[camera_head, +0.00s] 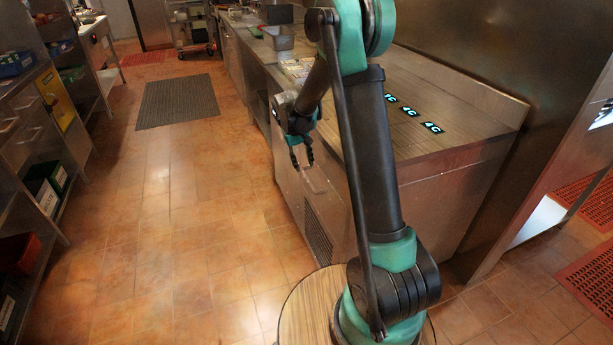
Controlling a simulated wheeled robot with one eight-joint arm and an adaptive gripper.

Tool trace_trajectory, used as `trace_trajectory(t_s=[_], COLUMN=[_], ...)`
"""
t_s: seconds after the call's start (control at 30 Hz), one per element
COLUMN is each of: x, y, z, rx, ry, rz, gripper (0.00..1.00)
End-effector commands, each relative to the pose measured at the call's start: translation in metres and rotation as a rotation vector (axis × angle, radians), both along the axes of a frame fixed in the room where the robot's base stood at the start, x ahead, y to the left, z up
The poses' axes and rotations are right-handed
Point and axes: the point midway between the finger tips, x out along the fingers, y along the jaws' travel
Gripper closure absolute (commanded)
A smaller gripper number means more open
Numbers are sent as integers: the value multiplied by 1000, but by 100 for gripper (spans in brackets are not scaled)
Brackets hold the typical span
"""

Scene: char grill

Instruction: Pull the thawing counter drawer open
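The thawing counter (455,185) is a long steel unit with lit "4C" displays on its top. Its front faces left, with a dark vent grille (318,236) low at the near end. My gripper (302,164) hangs in front of this counter front with its two dark fingers pointing down and spread apart, empty. I cannot tell whether the fingers touch the counter. The drawer's front and handle are not clearly visible; my gripper and arm cover part of that area.
Tiled floor lies clear to the left of the counter, with a dark mat (177,101) farther back. Steel drawers and shelves (30,130) line the left side. A cart (194,30) stands at the far end. Red mats (590,272) lie at the right.

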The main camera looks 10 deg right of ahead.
Motion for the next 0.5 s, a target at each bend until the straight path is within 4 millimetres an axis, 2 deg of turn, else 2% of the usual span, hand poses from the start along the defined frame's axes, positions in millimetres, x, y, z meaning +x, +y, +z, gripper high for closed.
trace_trajectory(t_s=[0.1, 0.23, 0.5], x=[2, 2, 3], y=[-5, -9, -13], z=[-24, -45, -67], rx=[0, 0, 0], ry=[0, 0, 0], rz=[-1, -1, -1], gripper=[64, 64, 64])
